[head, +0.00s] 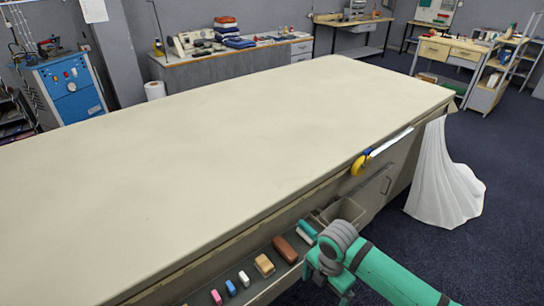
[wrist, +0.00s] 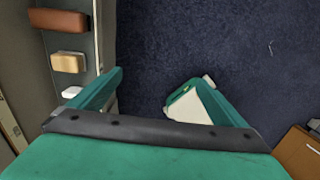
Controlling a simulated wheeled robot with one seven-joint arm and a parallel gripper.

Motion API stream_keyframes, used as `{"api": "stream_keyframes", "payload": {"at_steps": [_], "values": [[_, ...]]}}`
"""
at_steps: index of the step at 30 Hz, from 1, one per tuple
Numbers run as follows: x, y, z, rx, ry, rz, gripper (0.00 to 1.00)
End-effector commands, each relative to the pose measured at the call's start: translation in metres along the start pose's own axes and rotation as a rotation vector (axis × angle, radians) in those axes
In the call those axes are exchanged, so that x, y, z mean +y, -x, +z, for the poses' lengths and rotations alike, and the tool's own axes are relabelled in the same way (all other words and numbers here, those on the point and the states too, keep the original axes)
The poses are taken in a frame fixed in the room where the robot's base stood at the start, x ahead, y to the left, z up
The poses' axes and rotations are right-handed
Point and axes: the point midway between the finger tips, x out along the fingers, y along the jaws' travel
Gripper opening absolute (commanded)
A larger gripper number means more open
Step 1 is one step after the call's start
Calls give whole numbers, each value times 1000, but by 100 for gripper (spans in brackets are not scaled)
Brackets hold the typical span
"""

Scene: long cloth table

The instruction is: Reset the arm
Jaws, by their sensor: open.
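My gripper (head: 327,284) is teal and sits at the lower right of the head view, in front of the long table's near side. In the wrist view my gripper (wrist: 145,92) has its two fingers spread apart with nothing between them. Dark blue carpet (wrist: 220,45) shows below and between the fingers. My teal arm reaches in from the bottom right of the head view. The left finger appears close to the table's side shelf in the wrist view, but I cannot tell whether it touches.
The long cloth table (head: 220,140) has a bare top. Its side shelf holds a brown block (head: 285,249), a tan block (head: 264,265) and several small items. A yellow tape roll (head: 361,163) hangs at the edge. White cloth (head: 445,185) drapes to the floor. Carpet at right is clear.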

Motion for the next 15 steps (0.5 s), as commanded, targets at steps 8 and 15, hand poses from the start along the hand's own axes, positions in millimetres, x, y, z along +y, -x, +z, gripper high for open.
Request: {"api": "stream_keyframes", "payload": {"at_steps": [8, 15], "values": [[54, 3, -28, 31, -10, 137, 96], [114, 14, -63, 79, -35, 300, 96]]}}
